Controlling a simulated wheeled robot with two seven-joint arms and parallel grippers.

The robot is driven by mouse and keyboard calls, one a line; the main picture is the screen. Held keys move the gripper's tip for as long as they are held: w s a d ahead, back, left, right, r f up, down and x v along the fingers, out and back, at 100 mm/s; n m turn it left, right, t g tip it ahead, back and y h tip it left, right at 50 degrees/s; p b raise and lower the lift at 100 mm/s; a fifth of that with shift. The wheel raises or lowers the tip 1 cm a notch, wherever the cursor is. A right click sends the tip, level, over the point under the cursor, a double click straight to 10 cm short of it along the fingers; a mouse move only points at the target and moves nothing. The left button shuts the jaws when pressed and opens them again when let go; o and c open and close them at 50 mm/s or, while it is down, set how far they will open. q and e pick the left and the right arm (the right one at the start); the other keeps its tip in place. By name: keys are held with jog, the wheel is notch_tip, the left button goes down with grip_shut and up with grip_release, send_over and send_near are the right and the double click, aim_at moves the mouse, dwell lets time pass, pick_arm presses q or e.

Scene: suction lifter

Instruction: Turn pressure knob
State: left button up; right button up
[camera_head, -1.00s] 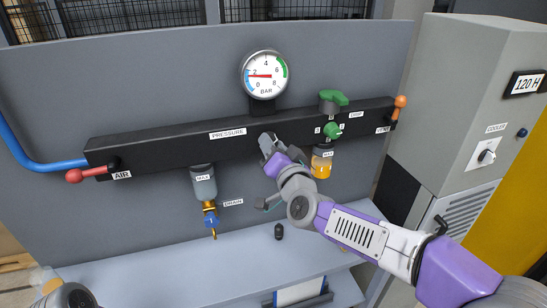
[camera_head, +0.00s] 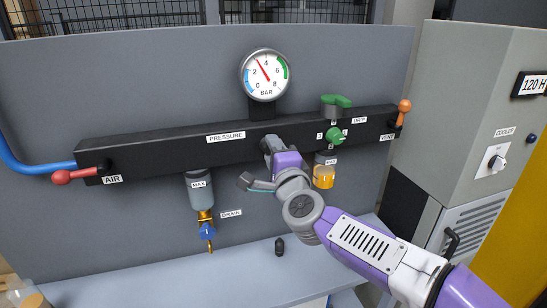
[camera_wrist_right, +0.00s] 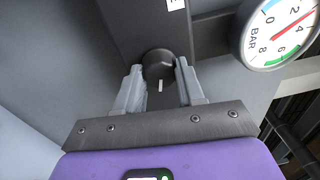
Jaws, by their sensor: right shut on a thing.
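The black pressure knob (camera_wrist_right: 158,65) has a white mark on its face in the right wrist view. My right gripper (camera_wrist_right: 160,72) is shut on it, with one finger on each side. In the head view my right gripper (camera_head: 268,146) is at the black manifold bar (camera_head: 190,153), right of the PRESSURE label (camera_head: 226,136), and hides the knob. The round gauge (camera_head: 265,75) above the bar has its red needle between 2 and 4. The gauge also shows in the right wrist view (camera_wrist_right: 280,30). My left gripper is not in view.
The red AIR lever (camera_head: 62,177) is at the bar's left end, the orange VENT lever (camera_head: 404,106) at its right. A clear bowl (camera_head: 201,188) hangs left. A small black part (camera_head: 279,245) stands on the bench.

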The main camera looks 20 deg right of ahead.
jog(key=m+b, duration=0.1)
jog(key=m, duration=0.5)
jog(key=shift+h+b, duration=0.4)
jog(key=o, duration=1)
jog(key=shift+o, duration=0.2)
jog(key=s, duration=0.7)
jog(key=shift+s+f+p, duration=0.15)
jog(key=shift+s+p, duration=0.1)
jog(key=shift+p, duration=0.1)
jog(key=shift+a, duration=0.1)
